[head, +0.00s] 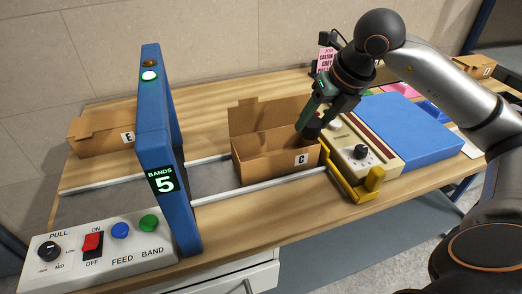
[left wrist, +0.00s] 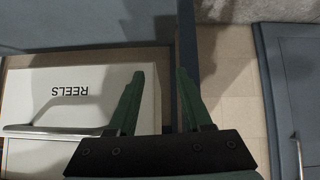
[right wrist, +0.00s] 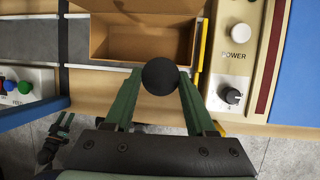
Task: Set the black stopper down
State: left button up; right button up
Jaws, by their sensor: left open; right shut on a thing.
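The black stopper (right wrist: 160,75) is a dark round knob between the fingers of my right gripper (right wrist: 157,88). In the head view the stopper (head: 312,129) hangs by the right end of the open carton C (head: 272,164), partly covered by the fingers of my right gripper (head: 315,117). In the right wrist view it overlaps the near edge of the carton (right wrist: 105,45). I cannot tell whether it touches anything below. My left gripper (left wrist: 158,90) is open and empty, facing a drawer front marked REELS (left wrist: 80,98).
A blue arch (head: 165,150) showing BANDS 5 spans the rails left of carton C. A control box (head: 105,248) stands front left, carton E (head: 98,138) behind. Right of carton C are a yellow bracket (head: 368,188), a beige panel with a knob (head: 352,140) and a blue lid (head: 410,130).

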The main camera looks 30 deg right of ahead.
jog(key=w+a+f+p, duration=0.2)
jog(key=w+a+f, duration=0.5)
jog(key=shift+w+a+f, duration=0.4)
jog(key=shift+w+f, duration=0.05)
jog(key=shift+f, duration=0.15)
notch_tip(320, 180, down, 4)
jog(key=shift+w+a+r+p, duration=0.15)
jog(key=shift+p, duration=0.15)
jog(key=shift+f, duration=0.2)
jog(key=o, duration=1.4)
jog(key=shift+c, duration=0.2)
